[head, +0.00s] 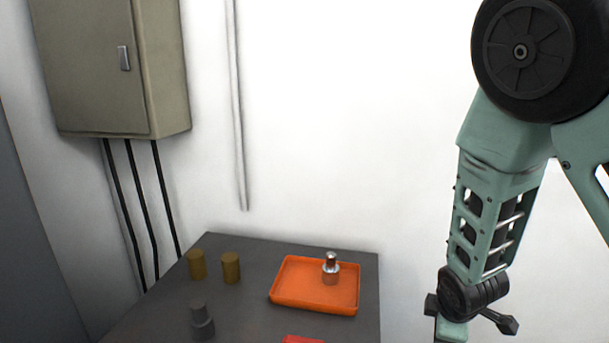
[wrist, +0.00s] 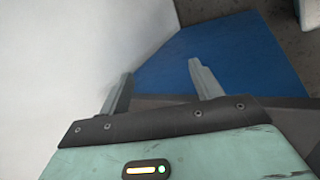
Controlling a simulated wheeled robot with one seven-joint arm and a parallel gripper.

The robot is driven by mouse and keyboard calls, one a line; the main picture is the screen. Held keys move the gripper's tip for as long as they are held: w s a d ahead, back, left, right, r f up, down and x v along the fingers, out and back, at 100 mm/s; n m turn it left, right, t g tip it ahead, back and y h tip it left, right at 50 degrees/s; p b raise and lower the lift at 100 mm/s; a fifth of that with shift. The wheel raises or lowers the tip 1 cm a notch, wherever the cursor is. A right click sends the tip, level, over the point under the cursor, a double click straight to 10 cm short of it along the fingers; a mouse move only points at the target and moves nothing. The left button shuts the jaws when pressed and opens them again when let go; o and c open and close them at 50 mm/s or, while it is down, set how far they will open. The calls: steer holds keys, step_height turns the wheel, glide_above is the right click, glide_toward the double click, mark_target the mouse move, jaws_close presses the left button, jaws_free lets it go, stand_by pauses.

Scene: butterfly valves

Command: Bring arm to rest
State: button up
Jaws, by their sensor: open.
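My arm hangs down the right side of the head view, bent, in front of the white wall and to the right of the table. My gripper's fingers lie below the head view's lower edge. In the wrist view my gripper (wrist: 162,85) shows two grey fingers spread wide apart with nothing between them. Beyond the fingertips lie a blue floor area and a white wall at left. My gripper touches nothing that I can see.
A dark table (head: 235,285) holds an orange tray (head: 290,303) with a metal fitting (head: 330,268) in it. Two brass cylinders (head: 196,265) (head: 231,268), a dark grey fitting (head: 202,320) and a red item (head: 302,339) are also there. A cabinet (head: 100,65) hangs at left.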

steer(key=s+d+r+m+g+y, duration=0.2)
steer(key=s+d+r+m, duration=0.3)
steer(key=s+r+m, duration=0.75)
steer(key=s+a+r+n+g, duration=0.1)
steer(key=s+a+n, duration=0.2)
steer(key=a, duration=0.6)
steer(key=s+a+r+n+g, duration=0.1)
steer(key=s+a+n+g, duration=0.1)
steer(key=s+a, duration=0.6)
steer(key=shift+s+a+n, duration=0.2)
steer(key=shift+a+n, duration=0.45)
steer(key=shift+a, duration=0.1)
steer(key=shift+r, duration=0.1)
